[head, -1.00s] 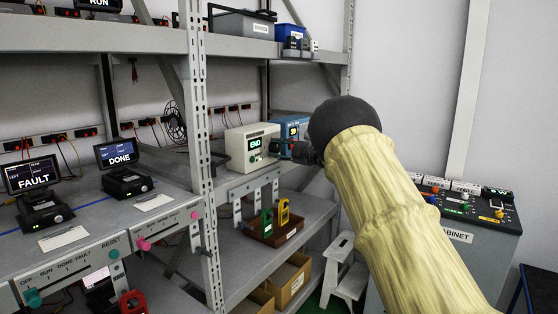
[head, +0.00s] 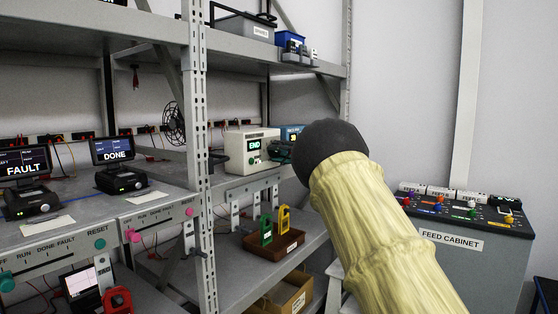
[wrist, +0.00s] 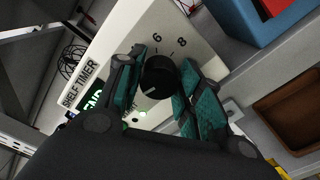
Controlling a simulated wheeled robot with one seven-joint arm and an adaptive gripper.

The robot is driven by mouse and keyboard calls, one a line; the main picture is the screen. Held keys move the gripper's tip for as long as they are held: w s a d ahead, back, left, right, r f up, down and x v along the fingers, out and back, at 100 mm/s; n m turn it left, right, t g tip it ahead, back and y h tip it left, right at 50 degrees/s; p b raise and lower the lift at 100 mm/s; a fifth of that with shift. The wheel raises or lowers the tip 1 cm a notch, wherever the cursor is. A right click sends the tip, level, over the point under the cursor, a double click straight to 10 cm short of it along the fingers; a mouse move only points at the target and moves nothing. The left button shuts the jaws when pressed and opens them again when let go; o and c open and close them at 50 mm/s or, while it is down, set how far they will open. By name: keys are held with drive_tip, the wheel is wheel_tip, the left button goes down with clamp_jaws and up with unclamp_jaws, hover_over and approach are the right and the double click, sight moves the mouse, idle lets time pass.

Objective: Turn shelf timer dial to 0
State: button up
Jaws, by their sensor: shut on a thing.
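The shelf timer (head: 236,147) is a cream box on the middle shelf, with a lit green END display. My gripper (head: 279,152) is at the timer's front right, partly hidden by my arm. In the wrist view the timer's black round dial (wrist: 158,76) sits between the teal-padded fingers of my gripper (wrist: 161,84), which is shut on it. The printed numbers 6 and 8 show above the dial; the other numbers are hidden by the fingers. A pale mark shows at the dial's lower left; I cannot tell which number it points to.
A blue box (head: 291,132) stands right beside the timer. A brown tray (head: 274,250) with green and yellow tags is on the shelf below. A rack upright (head: 193,110) stands to the left. The feed cabinet (head: 470,262) is at the right.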

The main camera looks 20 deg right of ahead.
drive_tip(key=shift+n+b, duration=0.3)
drive_tip(key=shift+n, duration=0.1)
drive_tip(key=shift+f, duration=0.1)
drive_tip(key=o, duration=1)
drive_tip(key=shift+o, duration=0.2)
drive_tip(key=v, duration=1.2)
drive_tip(key=shift+d, duration=0.1)
